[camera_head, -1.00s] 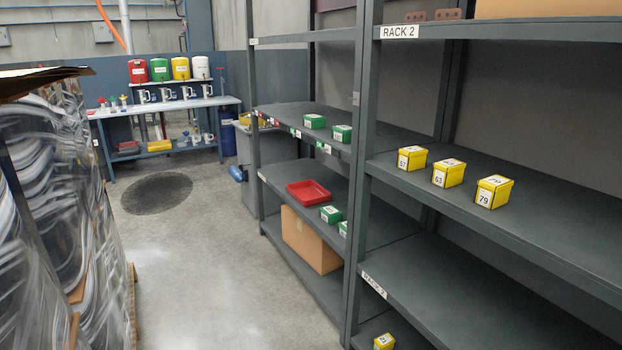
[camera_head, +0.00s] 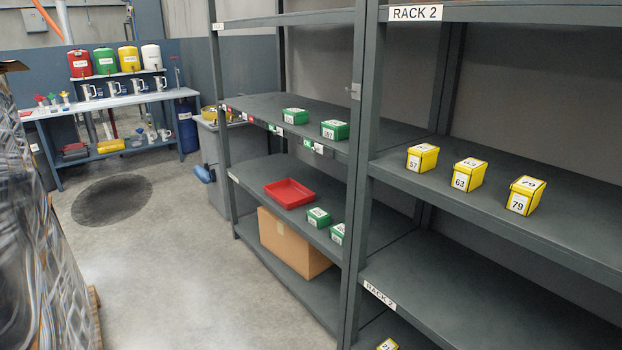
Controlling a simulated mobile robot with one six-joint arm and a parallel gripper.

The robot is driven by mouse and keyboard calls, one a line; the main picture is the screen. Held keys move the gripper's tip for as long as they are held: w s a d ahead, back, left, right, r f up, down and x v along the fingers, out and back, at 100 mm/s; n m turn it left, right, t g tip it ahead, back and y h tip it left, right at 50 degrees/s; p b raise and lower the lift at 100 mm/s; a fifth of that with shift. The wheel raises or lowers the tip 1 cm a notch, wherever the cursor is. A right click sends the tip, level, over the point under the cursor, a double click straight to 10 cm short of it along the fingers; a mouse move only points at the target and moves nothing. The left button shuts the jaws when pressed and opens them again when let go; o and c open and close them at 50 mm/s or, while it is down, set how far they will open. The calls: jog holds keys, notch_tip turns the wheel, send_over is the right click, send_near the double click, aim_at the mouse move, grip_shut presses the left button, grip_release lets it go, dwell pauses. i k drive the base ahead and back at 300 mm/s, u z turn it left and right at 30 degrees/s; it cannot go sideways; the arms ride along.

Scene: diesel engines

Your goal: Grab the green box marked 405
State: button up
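Several green boxes with white labels stand on the left rack. Two are on its upper shelf, a left green box (camera_head: 295,116) and a right green box (camera_head: 335,130). Two are on the shelf below, a left green box (camera_head: 318,218) and a right green box (camera_head: 338,233) partly cut off by the rack post. Their numbers are too small to read surely, so I cannot tell which is marked 405. My gripper is not in view.
A red tray (camera_head: 291,193) lies on the lower shelf, above a cardboard box (camera_head: 291,245). Yellow boxes (camera_head: 468,174) stand on the right rack (camera_head: 490,220). A workbench (camera_head: 110,103) is at the back left. Wrapped goods (camera_head: 35,240) line the left edge. Floor between is clear.

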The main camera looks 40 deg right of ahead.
aim_at(317, 216)
jog(key=z, duration=0.25)
jog(key=i, duration=0.7)
jog(key=z, duration=0.9)
jog(key=i, duration=0.8)
jog(key=z, duration=0.55)
